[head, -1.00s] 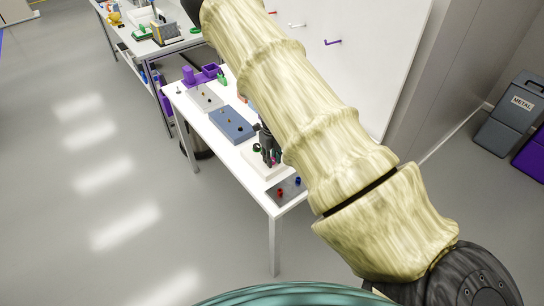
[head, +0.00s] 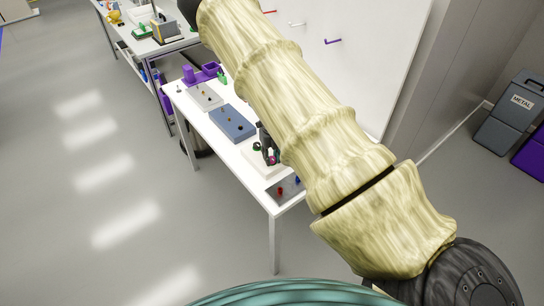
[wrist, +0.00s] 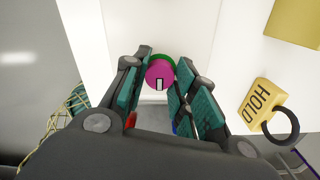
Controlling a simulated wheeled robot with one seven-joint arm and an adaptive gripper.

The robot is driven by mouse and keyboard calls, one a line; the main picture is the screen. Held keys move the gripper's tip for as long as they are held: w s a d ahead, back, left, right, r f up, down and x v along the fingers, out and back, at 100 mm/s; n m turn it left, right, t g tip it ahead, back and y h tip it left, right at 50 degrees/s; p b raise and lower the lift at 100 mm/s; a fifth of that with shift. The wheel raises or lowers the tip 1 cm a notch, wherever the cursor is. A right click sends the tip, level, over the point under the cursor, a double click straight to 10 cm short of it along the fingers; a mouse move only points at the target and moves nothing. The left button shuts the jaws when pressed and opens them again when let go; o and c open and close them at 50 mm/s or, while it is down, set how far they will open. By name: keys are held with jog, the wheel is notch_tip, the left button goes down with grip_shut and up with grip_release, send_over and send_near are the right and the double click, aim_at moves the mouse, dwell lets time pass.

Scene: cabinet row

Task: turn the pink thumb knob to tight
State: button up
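The pink thumb knob (wrist: 159,74) faces me in the wrist view, round, with a white mark on its lower face. A green ring (wrist: 160,57) shows behind its upper edge. My gripper (wrist: 161,70) has its two teal-padded fingers on either side of the knob. The pads come close to its edges, but I cannot tell whether they touch or press it. In the head view the pink knob (head: 272,160) is a small spot above the white base (head: 264,166), beside my dark gripper, which my arm largely covers.
A yellow HOLD tag (wrist: 258,104) with a dark ring is right of the fingers. Red (head: 281,191) and blue knobs sit on a grey plate at the table's near end. A blue-grey plate (head: 233,124) and purple holder (head: 209,70) stand farther along. Floor on the left is clear.

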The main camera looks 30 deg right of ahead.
aim_at(272, 158)
jog(key=o, duration=0.3)
jog(key=shift+w+d+r, duration=0.1)
jog(key=shift+w+r, duration=0.1)
jog(key=shift+o, duration=0.5)
jog(key=shift+s+f, duration=0.1)
notch_tip(272, 158, up, 12)
jog(key=shift+s, duration=0.1)
